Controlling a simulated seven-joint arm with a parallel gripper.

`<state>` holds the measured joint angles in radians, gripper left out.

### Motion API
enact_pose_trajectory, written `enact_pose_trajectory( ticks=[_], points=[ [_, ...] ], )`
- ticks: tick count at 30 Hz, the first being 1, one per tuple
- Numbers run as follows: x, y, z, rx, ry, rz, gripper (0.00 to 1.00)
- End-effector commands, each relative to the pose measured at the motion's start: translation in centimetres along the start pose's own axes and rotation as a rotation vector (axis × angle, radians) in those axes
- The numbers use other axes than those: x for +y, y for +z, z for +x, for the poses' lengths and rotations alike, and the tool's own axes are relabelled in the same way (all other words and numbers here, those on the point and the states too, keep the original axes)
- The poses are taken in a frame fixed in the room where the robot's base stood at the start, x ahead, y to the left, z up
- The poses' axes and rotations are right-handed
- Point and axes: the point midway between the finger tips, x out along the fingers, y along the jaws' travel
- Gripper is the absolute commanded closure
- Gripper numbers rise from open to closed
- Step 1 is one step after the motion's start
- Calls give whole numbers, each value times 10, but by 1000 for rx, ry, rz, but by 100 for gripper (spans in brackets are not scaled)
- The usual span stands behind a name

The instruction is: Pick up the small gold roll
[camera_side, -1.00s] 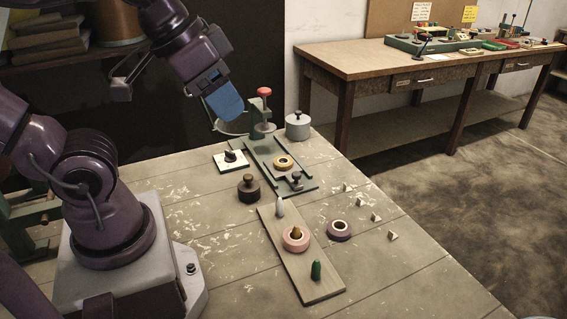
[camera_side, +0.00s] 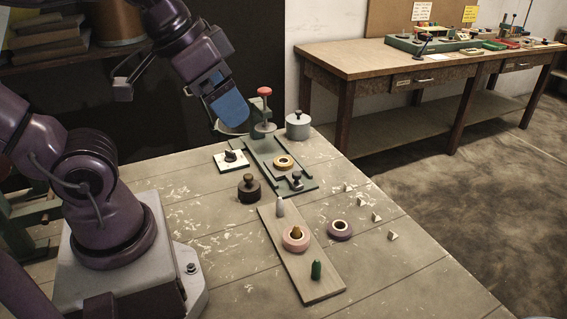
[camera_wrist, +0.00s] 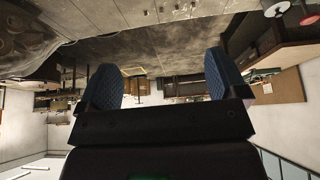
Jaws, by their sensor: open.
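The small gold roll (camera_side: 283,162) lies flat on the green fixture (camera_side: 268,152) in the side view, near the fixture's front end. My gripper (camera_side: 230,112) is high above the table, up and to the left of the gold roll and well apart from it. Its blue fingers show in the wrist view (camera_wrist: 161,76), spread with nothing between them. The gold roll is not visible in the wrist view, which looks out over the room.
A wooden board (camera_side: 318,284) holds grey, gold-brown and green pegs; a pink roll (camera_side: 294,241) surrounds the gold-brown one. A purple roll (camera_side: 340,231) lies beside it. A dark weight (camera_side: 248,189), a red-topped post (camera_side: 264,92) and a grey knobbed pot (camera_side: 298,127) stand around the fixture.

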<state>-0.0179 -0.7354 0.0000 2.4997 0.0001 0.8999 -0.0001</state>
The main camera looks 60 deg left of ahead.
Motion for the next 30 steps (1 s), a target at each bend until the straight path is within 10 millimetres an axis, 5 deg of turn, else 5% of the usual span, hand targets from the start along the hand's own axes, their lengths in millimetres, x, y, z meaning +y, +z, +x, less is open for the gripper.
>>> enact_pose_trajectory(
  ticks=[5,11,18,30],
  points=[
    [-19,-5,29,-147,-29,-82,9],
    [-59,-39,72,-299,-66,-272,9],
    [-125,-70,142,-427,-133,-607,9],
    [-238,-75,270,-487,-308,-1221,9]
  ],
)
